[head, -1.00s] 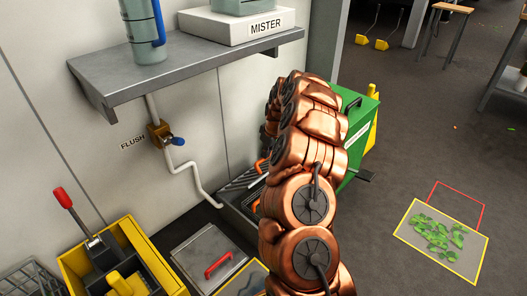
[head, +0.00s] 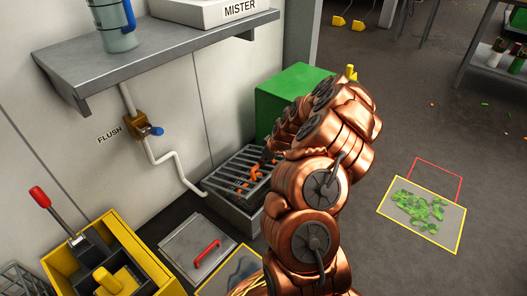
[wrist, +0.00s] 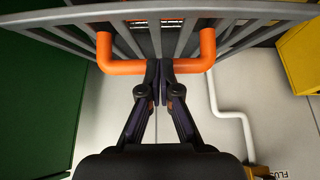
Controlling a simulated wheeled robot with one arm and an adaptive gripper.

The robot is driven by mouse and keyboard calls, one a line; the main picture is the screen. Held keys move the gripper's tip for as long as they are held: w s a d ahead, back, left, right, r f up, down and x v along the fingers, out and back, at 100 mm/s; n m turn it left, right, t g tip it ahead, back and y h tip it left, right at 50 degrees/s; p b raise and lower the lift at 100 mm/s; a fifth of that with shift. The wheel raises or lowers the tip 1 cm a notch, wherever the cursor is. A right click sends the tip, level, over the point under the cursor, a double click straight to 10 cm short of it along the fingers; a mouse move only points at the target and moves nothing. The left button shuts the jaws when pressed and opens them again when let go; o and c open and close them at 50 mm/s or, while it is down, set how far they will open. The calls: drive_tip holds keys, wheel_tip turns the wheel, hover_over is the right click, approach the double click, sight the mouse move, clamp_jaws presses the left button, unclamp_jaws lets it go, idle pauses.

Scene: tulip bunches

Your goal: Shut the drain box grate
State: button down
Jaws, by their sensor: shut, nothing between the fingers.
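The drain box (head: 232,212) is a grey box on the floor by the wall in the head view, partly behind my arm. Its grey slatted grate (head: 238,166) shows above it and looks tilted; I cannot tell its exact angle. The grate also fills the top of the wrist view (wrist: 188,42). Its orange handle (wrist: 122,68) is a bar with two bent ends. My gripper (wrist: 161,66) is shut and empty, its fingertips at the middle of the handle; whether they touch it is unclear. In the head view my arm mostly hides the gripper.
A green bin (head: 286,92) stands just behind the drain box. A white pipe (head: 166,160) with the FLUSH valve (head: 150,129) runs down the wall. A grey hatch with a red handle (head: 207,254) and a yellow bin (head: 130,250) lie to the left.

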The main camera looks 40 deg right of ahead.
drive_tip(key=s+f+b, duration=0.2)
drive_tip(key=s+f, duration=0.2)
drive_tip(key=f, duration=0.5)
drive_tip(key=shift+s+d, duration=0.15)
drive_tip(key=shift+d, duration=0.25)
drive_tip(key=shift+f, duration=0.1)
